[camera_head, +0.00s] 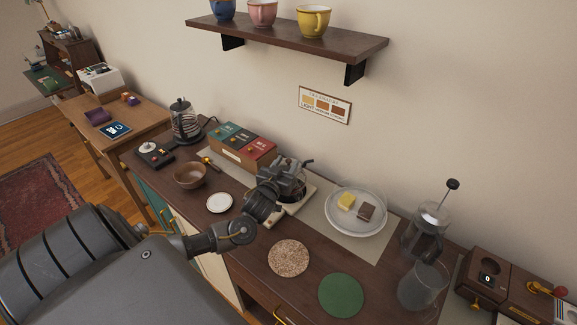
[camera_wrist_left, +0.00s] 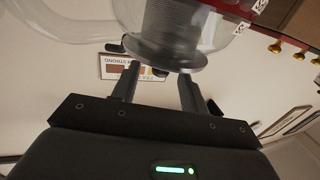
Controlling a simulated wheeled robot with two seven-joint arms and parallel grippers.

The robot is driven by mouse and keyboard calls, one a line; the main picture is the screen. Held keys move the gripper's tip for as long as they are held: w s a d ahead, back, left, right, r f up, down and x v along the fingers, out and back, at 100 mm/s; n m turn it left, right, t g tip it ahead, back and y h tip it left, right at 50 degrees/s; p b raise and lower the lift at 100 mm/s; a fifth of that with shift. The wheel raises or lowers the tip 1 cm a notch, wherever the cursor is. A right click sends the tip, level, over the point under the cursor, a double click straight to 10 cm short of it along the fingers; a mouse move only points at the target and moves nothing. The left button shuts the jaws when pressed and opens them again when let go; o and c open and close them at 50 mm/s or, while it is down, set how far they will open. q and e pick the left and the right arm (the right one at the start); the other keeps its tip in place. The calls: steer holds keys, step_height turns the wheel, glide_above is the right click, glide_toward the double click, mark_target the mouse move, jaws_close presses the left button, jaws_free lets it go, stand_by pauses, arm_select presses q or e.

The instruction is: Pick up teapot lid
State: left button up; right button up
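A glass teapot (camera_head: 290,183) with dark fittings stands on a pale tray on the counter, partly covered by my left gripper. In the left wrist view, the glass teapot (camera_wrist_left: 225,45) fills the top, with a ribbed grey cylinder inside it. My left gripper (camera_head: 277,182) is at the teapot. In the wrist view its two fingers (camera_wrist_left: 158,88) are apart, close to the teapot's rim, with wall and sign showing between them. I cannot clearly make out a separate teapot lid; small dark parts show near the rim. My right gripper is not in view.
A box of coloured tea packs (camera_head: 241,150), a brown bowl (camera_head: 190,176) and a white saucer (camera_head: 219,203) stand to the left. A plate with two blocks (camera_head: 357,224), a French press (camera_head: 424,232) and a glass pitcher (camera_head: 422,288) stand right. A shelf (camera_head: 290,36) hangs above.

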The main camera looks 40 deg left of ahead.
arm_select(q)
jaws_close()
